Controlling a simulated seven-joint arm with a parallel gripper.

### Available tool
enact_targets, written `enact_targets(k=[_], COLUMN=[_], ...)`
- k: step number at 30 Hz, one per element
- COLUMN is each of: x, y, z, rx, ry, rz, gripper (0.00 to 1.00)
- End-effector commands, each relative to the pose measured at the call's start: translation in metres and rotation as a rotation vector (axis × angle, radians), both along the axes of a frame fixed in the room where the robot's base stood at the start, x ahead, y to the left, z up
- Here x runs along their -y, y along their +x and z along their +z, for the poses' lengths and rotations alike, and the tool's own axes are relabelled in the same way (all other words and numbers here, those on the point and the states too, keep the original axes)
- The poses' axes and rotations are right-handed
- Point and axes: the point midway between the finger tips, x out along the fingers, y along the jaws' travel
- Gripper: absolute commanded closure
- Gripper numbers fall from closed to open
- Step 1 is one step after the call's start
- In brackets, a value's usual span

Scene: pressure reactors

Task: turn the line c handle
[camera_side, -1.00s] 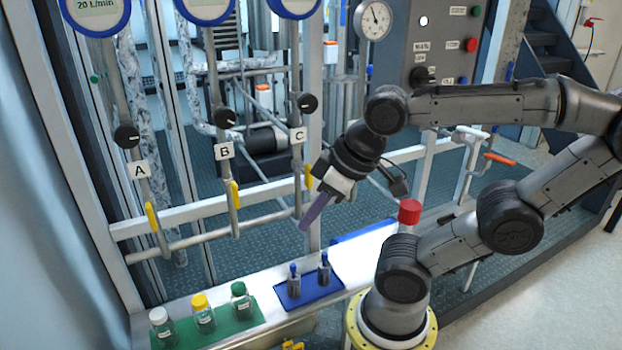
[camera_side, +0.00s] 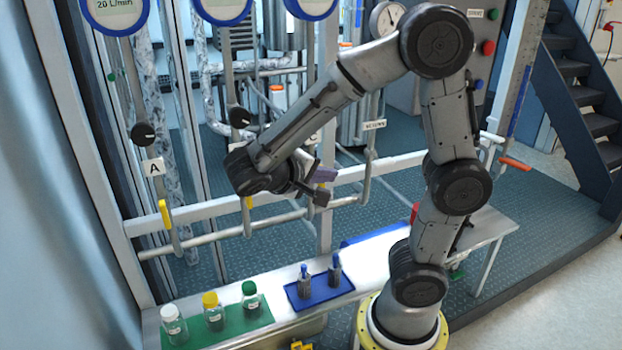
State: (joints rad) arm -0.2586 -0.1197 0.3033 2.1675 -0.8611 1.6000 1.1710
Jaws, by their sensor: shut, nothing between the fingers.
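The line C handle (camera_side: 322,186) is a small yellow lever on the rightmost of the lettered pipes. Only a sliver of it shows beside my gripper, so its angle is hard to read. My gripper (camera_side: 328,175), with purple-grey fingers, is shut and empty. It points right and overlaps the handle in the side view; I cannot tell whether they touch. The C label and the black knob of that line are mostly or wholly hidden by my arm.
The yellow line A handle (camera_side: 165,213) hangs at the left; the line B handle (camera_side: 249,202) is partly covered by my wrist. Below are a blue tray (camera_side: 318,296) with two dark fittings and a green mat (camera_side: 235,322) with capped bottles.

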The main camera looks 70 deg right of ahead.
Motion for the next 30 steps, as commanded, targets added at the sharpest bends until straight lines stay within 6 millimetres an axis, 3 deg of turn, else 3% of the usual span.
enact_targets(k=[3,7,12,16,22,30], x=[-0.012,-0.031,-0.051,-0.056,-0.036,0.017], y=[0.04,0.073,0.087,0.088,0.087,0.086], z=[-0.008,-0.027,-0.055,-0.062,-0.061,-0.06], rx=[-0.086,-0.181,-0.286,-0.313,-0.312,-0.311], ry=[-0.208,-0.349,-0.408,-0.42,-0.418,-0.416], rz=[0.101,0.228,0.327,0.354,0.352,0.348], gripper=[1.0,1.0,1.0,1.0,1.0,1.0])
